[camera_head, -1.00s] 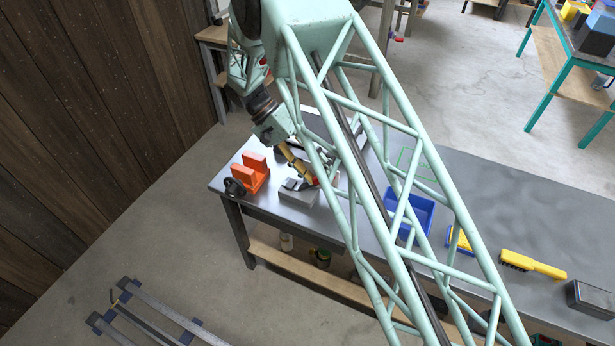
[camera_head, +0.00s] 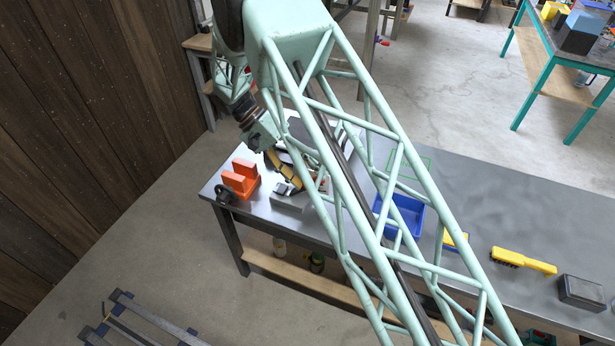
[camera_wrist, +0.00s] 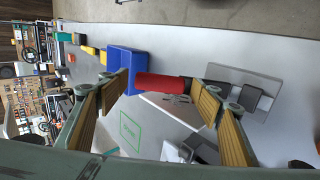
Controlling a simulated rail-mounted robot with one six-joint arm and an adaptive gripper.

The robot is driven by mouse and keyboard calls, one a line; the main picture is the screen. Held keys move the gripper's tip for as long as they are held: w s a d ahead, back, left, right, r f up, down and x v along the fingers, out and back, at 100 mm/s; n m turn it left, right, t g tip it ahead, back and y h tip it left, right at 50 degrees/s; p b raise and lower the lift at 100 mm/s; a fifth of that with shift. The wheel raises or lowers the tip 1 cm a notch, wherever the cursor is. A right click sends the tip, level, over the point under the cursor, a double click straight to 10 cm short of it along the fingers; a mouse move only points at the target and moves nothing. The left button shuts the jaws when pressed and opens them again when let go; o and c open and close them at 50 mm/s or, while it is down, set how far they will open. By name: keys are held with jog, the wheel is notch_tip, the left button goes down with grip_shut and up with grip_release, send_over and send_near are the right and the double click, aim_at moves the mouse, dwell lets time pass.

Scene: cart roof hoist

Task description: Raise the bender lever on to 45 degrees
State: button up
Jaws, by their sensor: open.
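The bender lever's red grip (camera_wrist: 165,83) lies across the wrist view, between the spread fingers of my gripper (camera_wrist: 168,90). The gripper is open, with yellow-brown pads on both sides of the grip; I cannot tell whether either pad touches it. The bender's grey base (camera_wrist: 272,82) shows to the right of the grip, with a dark block on it. In the head view my gripper (camera_head: 285,170) points down over the bender (camera_head: 290,201) near the bench's left end. My arm's truss hides part of the bender there, and the lever's angle cannot be read.
An orange block (camera_head: 240,178) and a dark round knob (camera_head: 224,195) sit left of the bender. A blue bin (camera_head: 402,216) stands to its right, with a yellow brush (camera_head: 523,261) and a dark box (camera_head: 581,292) beyond. The grey bench (camera_head: 500,205) has bare room behind them.

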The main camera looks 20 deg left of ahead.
jog(key=v, duration=1.2)
dwell(0.3)
jog(key=shift+w+d, duration=0.1)
dwell(0.4)
